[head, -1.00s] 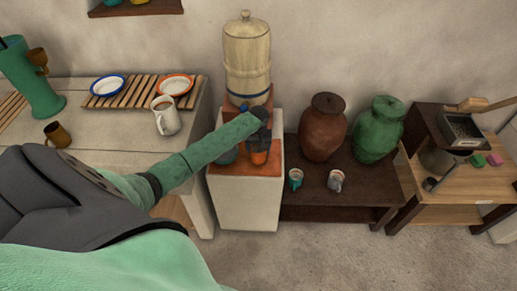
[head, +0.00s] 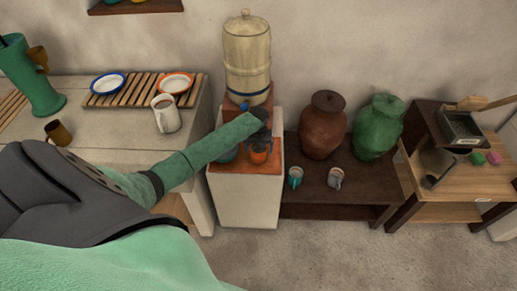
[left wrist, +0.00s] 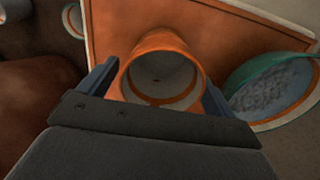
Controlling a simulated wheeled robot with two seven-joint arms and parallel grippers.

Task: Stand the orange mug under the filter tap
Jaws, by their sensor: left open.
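The orange mug (head: 258,154) stands upright on the orange-tiled top of the white pedestal (head: 215,169), partly hidden by my gripper. In the left wrist view the mug (left wrist: 163,72) shows its open, empty mouth. My left gripper (head: 259,141) is open, its blue-grey fingers on either side of the mug; it also shows in the left wrist view (left wrist: 158,88). The cream ribbed filter (head: 247,60) stands behind on a raised orange block, with its blue tap (head: 244,106) low at the front. I cannot tell whether the mug is exactly below the tap. My right gripper is out of view.
A teal vessel (head: 228,153) stands just left of the mug, close to a finger in the left wrist view (left wrist: 275,90). Right of the pedestal, a low dark table holds brown (head: 323,128) and green (head: 377,130) jars and two small mugs. A counter (head: 105,152) lies left.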

